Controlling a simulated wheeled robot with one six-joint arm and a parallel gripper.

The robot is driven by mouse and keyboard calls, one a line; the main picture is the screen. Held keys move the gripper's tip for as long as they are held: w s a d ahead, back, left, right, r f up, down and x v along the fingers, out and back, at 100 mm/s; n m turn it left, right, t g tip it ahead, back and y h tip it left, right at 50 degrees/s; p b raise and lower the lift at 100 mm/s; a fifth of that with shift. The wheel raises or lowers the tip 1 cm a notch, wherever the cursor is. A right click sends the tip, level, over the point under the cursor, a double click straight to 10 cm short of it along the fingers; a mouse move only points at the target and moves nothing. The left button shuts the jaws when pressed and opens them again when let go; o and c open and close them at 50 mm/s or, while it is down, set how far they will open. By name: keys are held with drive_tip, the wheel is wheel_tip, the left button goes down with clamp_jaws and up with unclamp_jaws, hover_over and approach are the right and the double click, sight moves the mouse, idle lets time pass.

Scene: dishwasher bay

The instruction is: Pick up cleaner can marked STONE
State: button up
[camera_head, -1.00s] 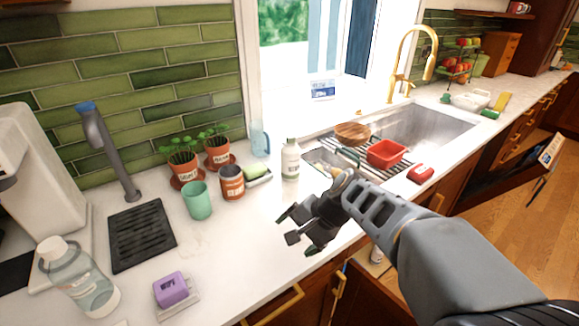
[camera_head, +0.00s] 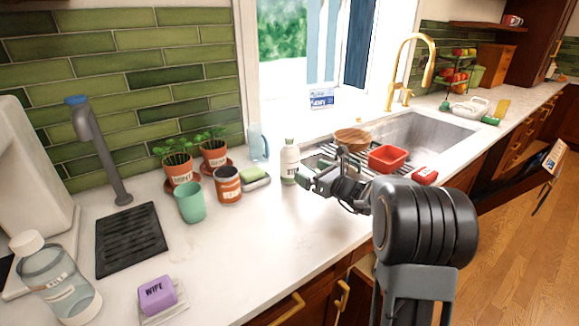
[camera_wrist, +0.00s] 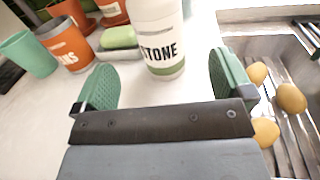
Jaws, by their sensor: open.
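The cleaner can marked STONE (camera_wrist: 160,45) is a white cylinder with a green band near its base, standing upright on the counter. In the head view the can (camera_head: 290,161) stands left of the sink, partly behind my gripper. My gripper (camera_head: 305,178) is open. In the wrist view my gripper's two green-padded fingers (camera_wrist: 166,82) lie apart, with the can between and just beyond them. The fingers do not visibly touch it. The can's top is cut off in the wrist view.
Left of the can are a green sponge (camera_head: 255,174), a brown labelled can (camera_head: 228,185), a teal cup (camera_head: 190,203) and potted herbs (camera_head: 178,169). Right of it are a drying rack with a wooden bowl (camera_head: 351,139) and a red bowl (camera_head: 388,158).

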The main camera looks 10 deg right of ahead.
sight(289, 160)
drive_tip(key=p+x, duration=0.1)
drive_tip(key=x, duration=0.8)
drive_tip(key=shift+w+a, duration=0.3)
drive_tip(key=shift+a, duration=0.05)
drive_tip(key=c, duration=1.2)
